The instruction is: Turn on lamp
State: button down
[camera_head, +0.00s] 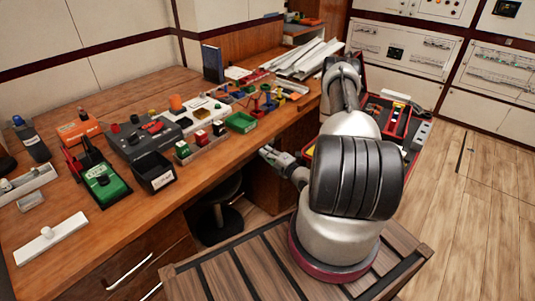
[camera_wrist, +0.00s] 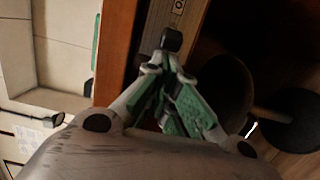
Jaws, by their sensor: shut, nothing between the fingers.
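I cannot make out a lamp for certain in either view. My gripper (camera_head: 275,156) is beside the front edge of the workbench (camera_head: 110,238), low and near the middle of its length. In the wrist view my gripper (camera_wrist: 164,68) has its green-padded fingers brought together, with nothing held.
The bench top holds a green-and-black tool (camera_head: 103,183), a dark grey box (camera_head: 148,138), a black bin (camera_head: 155,172) and a green tray (camera_head: 241,122). A dark stool (camera_head: 219,215) stands under the bench. Panels with breaker rows (camera_head: 424,47) line the back wall. The floor at right is clear.

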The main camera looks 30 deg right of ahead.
jog(key=shift+s+d+n+g+y, duration=0.15)
jog(key=shift+d+n+y, duration=0.1)
jog(key=shift+n+y, duration=0.25)
jog(key=shift+s+d+n+g+y, duration=0.1)
jog(key=shift+d+n+g+y, duration=0.15)
jog(key=shift+y, duration=0.45)
jog(key=d+n+g+y, duration=0.1)
jog(key=y, duration=0.1)
jog(key=d+n+g+y, duration=0.1)
jog(key=n+y, duration=0.1)
jog(key=d+n+g+y, duration=0.1)
jog(key=y, duration=0.1)
jog(key=shift+s+d+n, duration=0.25)
jog(key=shift+s+d, duration=0.05)
jog(key=shift+d, duration=0.05)
jog(key=v, duration=1.2)
jog(key=shift+r, duration=0.1)
